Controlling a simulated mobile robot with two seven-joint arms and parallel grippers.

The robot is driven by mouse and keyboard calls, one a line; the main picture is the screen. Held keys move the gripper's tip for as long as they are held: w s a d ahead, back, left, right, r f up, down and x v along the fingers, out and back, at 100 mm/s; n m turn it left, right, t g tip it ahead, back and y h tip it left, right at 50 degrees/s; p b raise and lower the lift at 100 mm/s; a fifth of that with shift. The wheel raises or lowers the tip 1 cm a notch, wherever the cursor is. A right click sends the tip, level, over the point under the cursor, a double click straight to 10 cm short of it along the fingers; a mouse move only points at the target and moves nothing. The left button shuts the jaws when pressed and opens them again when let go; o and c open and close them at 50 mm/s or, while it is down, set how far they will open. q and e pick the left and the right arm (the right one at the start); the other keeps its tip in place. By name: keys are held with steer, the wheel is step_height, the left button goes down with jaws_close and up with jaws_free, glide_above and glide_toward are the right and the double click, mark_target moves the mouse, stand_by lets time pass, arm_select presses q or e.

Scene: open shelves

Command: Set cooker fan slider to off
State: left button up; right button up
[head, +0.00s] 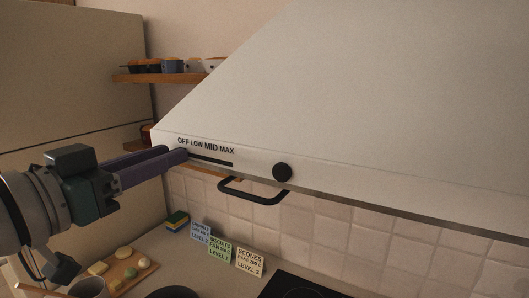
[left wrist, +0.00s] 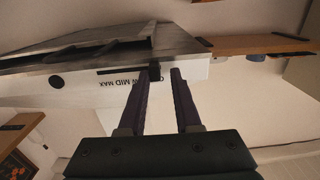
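The fan slider sits in a dark slot (head: 212,162) on the front of the white cooker hood (head: 330,95), under the printed words OFF, LOW, MID and MAX. My left gripper (head: 184,154) is at the slot's left end, below OFF, and hides the knob in the head view. In the left wrist view the dark slider knob (left wrist: 155,72) shows between my gripper's two purple fingertips (left wrist: 160,74), closer to the left one in the picture. The fingers are apart; contact with the knob cannot be told. My right gripper is not in view.
A round black knob (head: 282,172) and a black handle bar (head: 253,198) are on the hood to the right. A wooden shelf (head: 165,77) with bowls hangs behind. Below, the counter holds a board with food (head: 122,270), several small cards (head: 220,251) and a hob (head: 300,288).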

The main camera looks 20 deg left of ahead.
arm_select(q)
steer(key=shift+o, duration=1.1)
steer(key=shift+s, duration=0.1)
steer(key=s+b, duration=0.4)
steer(key=s, duration=0.5)
steer(key=shift+s+a+b, duration=0.3)
steer(key=shift+s+a, duration=0.05)
